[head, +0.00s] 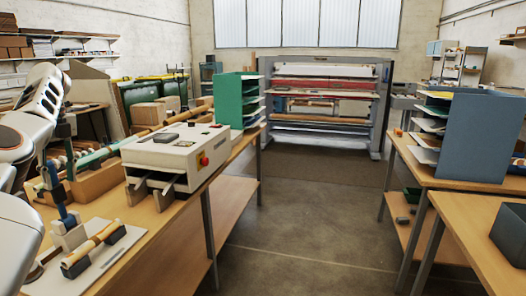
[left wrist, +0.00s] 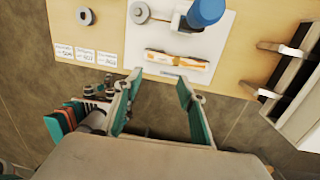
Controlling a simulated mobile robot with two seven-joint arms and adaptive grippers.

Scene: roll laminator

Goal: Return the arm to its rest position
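My left gripper (left wrist: 158,77) shows in the left wrist view with two teal-padded fingers spread apart and nothing between them. It points toward the front edge of a wooden table, close to a white plate (left wrist: 232,45). My white left arm (head: 40,95) fills the left edge of the head view, but its fingers cannot be made out clearly there. On the plate lie an orange-and-white roller piece (left wrist: 177,60) and a blue-topped part (left wrist: 206,12). The plate also shows in the head view (head: 112,262). My right gripper is in neither view.
A white laminator (head: 165,155) with a red button stands on the wooden table (head: 215,180), with metal prongs (left wrist: 280,48) sticking out. A green file rack (head: 237,100) stands behind it. The floor aisle (head: 310,210) is clear. Right-hand tables hold a grey-blue rack (head: 475,135) and a dark bin (head: 510,235).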

